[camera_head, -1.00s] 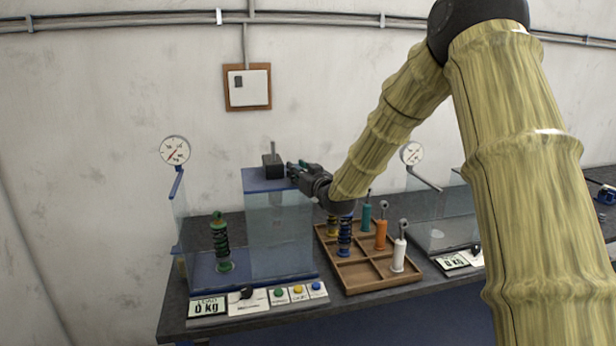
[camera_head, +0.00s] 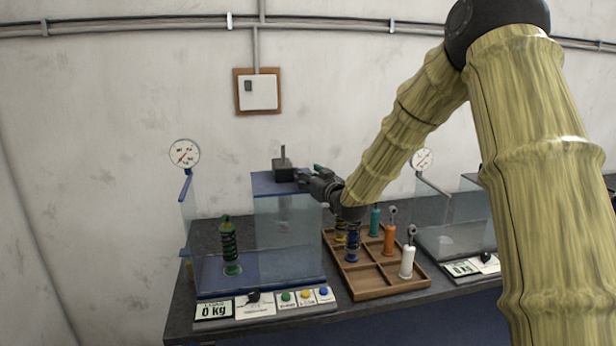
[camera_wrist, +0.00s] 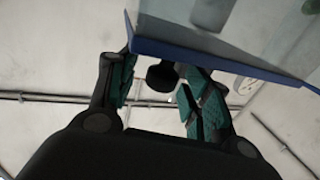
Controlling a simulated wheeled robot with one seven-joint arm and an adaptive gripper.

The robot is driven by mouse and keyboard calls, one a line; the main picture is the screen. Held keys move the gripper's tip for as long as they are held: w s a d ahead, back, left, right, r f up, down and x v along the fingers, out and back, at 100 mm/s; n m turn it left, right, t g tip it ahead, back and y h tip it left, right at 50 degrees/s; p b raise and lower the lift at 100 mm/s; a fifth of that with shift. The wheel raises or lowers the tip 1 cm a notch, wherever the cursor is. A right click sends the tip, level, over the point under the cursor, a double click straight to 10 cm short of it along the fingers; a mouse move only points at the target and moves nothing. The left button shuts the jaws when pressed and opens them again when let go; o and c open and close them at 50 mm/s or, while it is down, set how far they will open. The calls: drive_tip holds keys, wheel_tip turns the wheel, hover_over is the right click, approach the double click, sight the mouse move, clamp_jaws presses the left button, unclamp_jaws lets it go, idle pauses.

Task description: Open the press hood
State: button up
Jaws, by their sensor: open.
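The left press stands on the bench with a clear hood (camera_head: 290,235) that has a blue top plate (camera_head: 268,181). The hood covers the right part of the press; the left part, with a green-ended spring (camera_head: 231,248), shows in front of a clear side panel. My gripper (camera_head: 305,176) is at the right edge of the blue top. In the wrist view, my gripper (camera_wrist: 158,88) is open, with a dark round knob (camera_wrist: 162,75) between its teal-padded fingers, close to the blue edge (camera_wrist: 215,63). I cannot tell whether the fingers touch the knob.
A wooden tray (camera_head: 388,291) with several springs and dampers stands just right of the press, below my arm. A second press (camera_head: 450,238) is farther right. A gauge (camera_head: 185,153) rises at the left. Buttons and a "0 kg" display (camera_head: 213,310) line the front edge.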

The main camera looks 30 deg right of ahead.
drive_tip(key=s, duration=1.1)
drive_tip(key=shift+s+d, duration=0.2)
drive_tip(key=s+a+f+g, duration=0.3)
drive_tip(key=s+a+f, duration=0.15)
drive_tip(key=f, duration=0.75)
drive_tip(key=s+a+f+g, duration=0.3)
drive_tip(key=s+f, duration=0.2)
drive_tip(key=f, duration=0.8)
drive_tip(key=s+a+f+g, duration=0.3)
drive_tip(key=s+a+f, duration=0.15)
drive_tip(key=f, duration=0.75)
drive_tip(key=s+a+f+g, duration=0.2)
drive_tip(key=s+f, duration=0.4)
drive_tip(key=s, duration=0.5)
drive_tip(key=s+a+f+g, duration=0.2)
drive_tip(key=s+f+g, duration=0.2)
drive_tip(key=s+f, duration=0.3)
drive_tip(key=s+a+f+g, duration=0.3)
drive_tip(key=s+f, duration=0.4)
drive_tip(key=s, duration=0.9)
drive_tip(key=shift+s+m, duration=0.3)
drive_tip(key=shift+m, duration=0.1)
drive_tip(key=shift+h, duration=0.3)
